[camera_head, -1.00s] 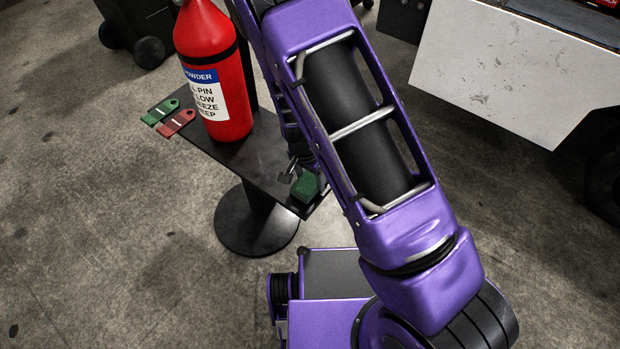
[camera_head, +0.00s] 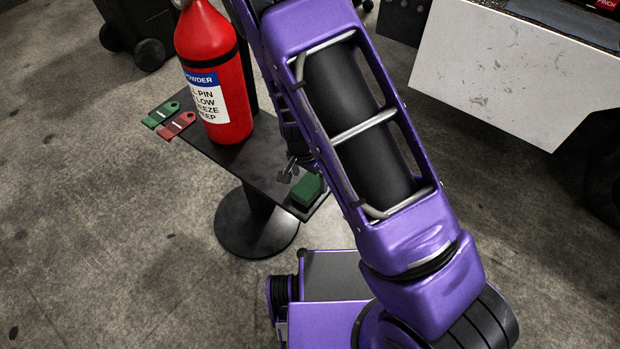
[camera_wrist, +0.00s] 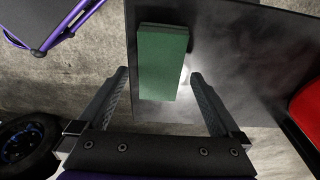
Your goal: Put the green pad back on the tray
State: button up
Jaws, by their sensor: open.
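The green pad (camera_head: 307,190) is a small block lying at the near right end of the black tray (camera_head: 262,165), which stands on a round-based post. In the wrist view the pad (camera_wrist: 163,60) lies flat near the tray's edge. My gripper (camera_wrist: 159,73) is open, with one finger on each side of the pad's near end as seen from the wrist. A gap shows between each finger and the pad. In the head view my gripper (camera_head: 289,169) is small beside the pad and partly hidden by my arm.
A red fire extinguisher (camera_head: 213,75) stands on the tray behind the pad. A white-sided machine (camera_head: 510,75) stands at the right. The floor at the left is clear.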

aim_at(306, 188)
notch_tip(306, 188, up, 10)
jog(key=s+p, duration=0.1)
jog(key=p, duration=0.1)
jog(key=shift+s+a, duration=0.15)
jog(key=shift+a, duration=0.3)
jog(key=shift+r, duration=0.1)
